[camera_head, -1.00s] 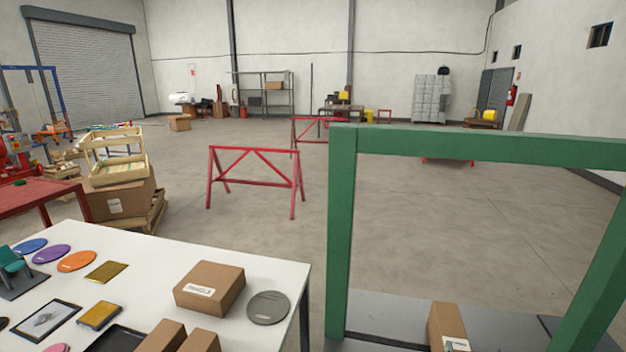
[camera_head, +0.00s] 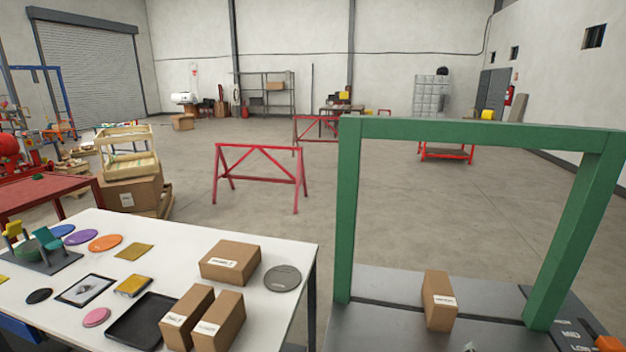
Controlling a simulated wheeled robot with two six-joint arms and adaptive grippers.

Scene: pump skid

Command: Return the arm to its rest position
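Neither of my grippers shows in the head view, and no part of my arms can be made out with certainty. A small grey shape is cut off at the bottom edge below the green frame (camera_head: 348,220); I cannot tell what it is. A cardboard box (camera_head: 438,300) with a white label stands upright on the grey surface inside the green frame. Nothing in view is held.
A white table (camera_head: 185,240) at lower left carries several cardboard boxes (camera_head: 230,262), a black tray (camera_head: 146,322), coloured discs (camera_head: 105,243) and a grey disc (camera_head: 282,278). Red trestles (camera_head: 260,178) stand on the floor beyond. Open floor lies behind the green frame.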

